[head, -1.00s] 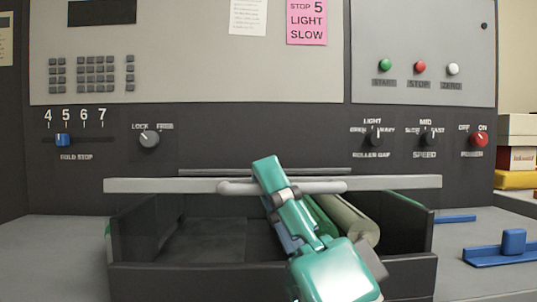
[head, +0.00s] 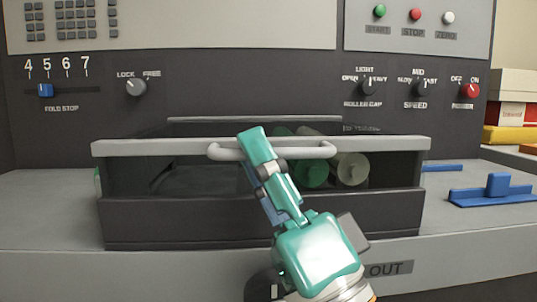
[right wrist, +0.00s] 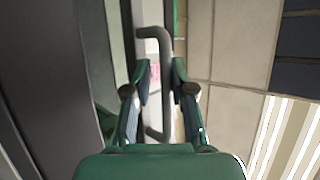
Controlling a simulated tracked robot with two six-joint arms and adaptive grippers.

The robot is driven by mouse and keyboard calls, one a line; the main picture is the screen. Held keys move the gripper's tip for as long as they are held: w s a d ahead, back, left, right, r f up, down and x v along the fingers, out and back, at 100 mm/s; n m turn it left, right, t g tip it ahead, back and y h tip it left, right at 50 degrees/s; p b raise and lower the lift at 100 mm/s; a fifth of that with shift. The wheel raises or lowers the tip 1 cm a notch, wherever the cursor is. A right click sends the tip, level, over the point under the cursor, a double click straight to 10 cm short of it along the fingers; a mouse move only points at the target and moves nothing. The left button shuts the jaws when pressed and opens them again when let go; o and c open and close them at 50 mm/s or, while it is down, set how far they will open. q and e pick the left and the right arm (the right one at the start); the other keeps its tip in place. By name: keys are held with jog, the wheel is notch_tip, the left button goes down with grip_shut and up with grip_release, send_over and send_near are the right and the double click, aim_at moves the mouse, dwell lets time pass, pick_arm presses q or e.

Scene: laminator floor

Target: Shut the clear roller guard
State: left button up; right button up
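The clear roller guard (head: 215,180) shows in the head view as a see-through panel under a light grey top bar (head: 380,144). It stands part-way raised over the dark roller tray, and the rollers show through it. A grey handle (head: 325,153) runs along the bar. My right gripper (head: 252,146) is at the left part of this handle. In the right wrist view the handle (right wrist: 165,100) passes between the two fingers (right wrist: 161,68), close to the right one, with a gap to the left one. My left gripper is out of view.
Green and pale rollers (head: 352,169) lie behind the guard. Dark tray walls (head: 180,222) stand at the front. A blue piece (head: 495,190) lies on the grey deck at right. The control panel with knobs (head: 419,88) rises behind. The left deck is clear.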

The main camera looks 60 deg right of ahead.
jog(key=shift+r, duration=0.3)
notch_tip(320, 180, up, 9)
jog(key=shift+w+r, duration=0.15)
dwell(0.3)
dwell(0.3)
